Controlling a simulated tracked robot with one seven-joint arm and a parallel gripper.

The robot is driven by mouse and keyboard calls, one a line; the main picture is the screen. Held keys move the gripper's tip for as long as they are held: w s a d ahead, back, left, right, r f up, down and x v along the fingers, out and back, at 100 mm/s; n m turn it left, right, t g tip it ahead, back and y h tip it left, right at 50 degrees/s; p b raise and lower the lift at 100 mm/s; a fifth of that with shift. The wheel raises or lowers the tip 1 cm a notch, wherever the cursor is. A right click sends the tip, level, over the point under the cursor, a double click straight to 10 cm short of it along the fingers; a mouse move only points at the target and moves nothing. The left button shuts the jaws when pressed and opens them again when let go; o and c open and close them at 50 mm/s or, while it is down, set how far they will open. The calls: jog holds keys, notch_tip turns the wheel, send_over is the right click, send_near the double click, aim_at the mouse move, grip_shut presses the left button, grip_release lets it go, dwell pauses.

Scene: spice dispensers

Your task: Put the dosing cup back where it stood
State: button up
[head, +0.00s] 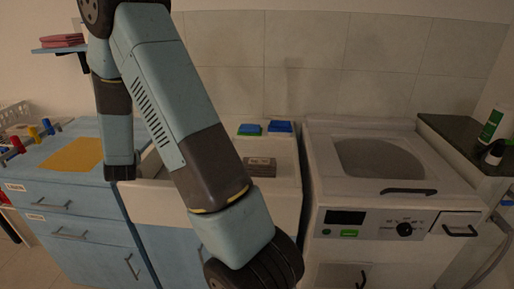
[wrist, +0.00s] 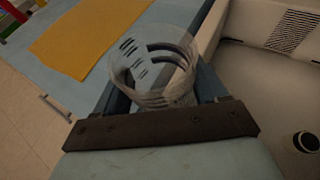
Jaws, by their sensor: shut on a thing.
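The dosing cup (wrist: 152,62) is clear, with dark marks on its side, and shows in the wrist view. My gripper (wrist: 161,88) is shut on it, with a dark finger on either side. The cup is over or by the blue counter (wrist: 108,65), near the edge where the sink begins; I cannot tell whether it touches the counter. In the head view my arm hangs over the left edge of the sink, and I cannot make out the cup or the fingertips there.
An orange mat (head: 73,155) lies on the blue counter, with coloured dispensers (head: 32,133) to its left. The white sink (head: 150,200) is right of the counter, its drain (wrist: 306,141) open. Green (head: 249,129) and blue (head: 280,126) sponges lie behind it. A washing machine (head: 330,180) stands right.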

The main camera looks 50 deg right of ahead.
jog(key=shift+a, duration=0.45)
jog(key=s+d+r+m+g+h, duration=0.2)
jog(key=s+d+m, duration=0.15)
jog(key=d, duration=0.45)
jog(key=s+d+r+m+g+h, duration=0.25)
jog(key=s+d, duration=0.25)
jog(key=d, duration=0.4)
jog(key=s+d+r+m+g+h, duration=0.1)
jog(key=s+d+m+h, duration=0.15)
jog(key=s+d, duration=0.4)
jog(key=s+d+r+m+g+h, duration=0.15)
jog(key=s+d+m+g, duration=0.25)
jog(key=s+d, duration=0.4)
jog(key=s+d+r+m+g+h, duration=0.1)
jog(key=s+d+r+m+g, duration=0.15)
jog(key=s+d+g, duration=0.6)
jog(key=t, duration=0.4)
send_over(261, 149)
jog(key=shift+m+y, duration=0.3)
jog(key=shift+y, duration=0.05)
notch_tip(261, 149, down, 10)
jog(key=shift+s+f, duration=0.1)
jog(key=shift+s, duration=0.05)
jog(key=shift+w+d+f, duration=0.2)
jog(key=shift+f, duration=1.6)
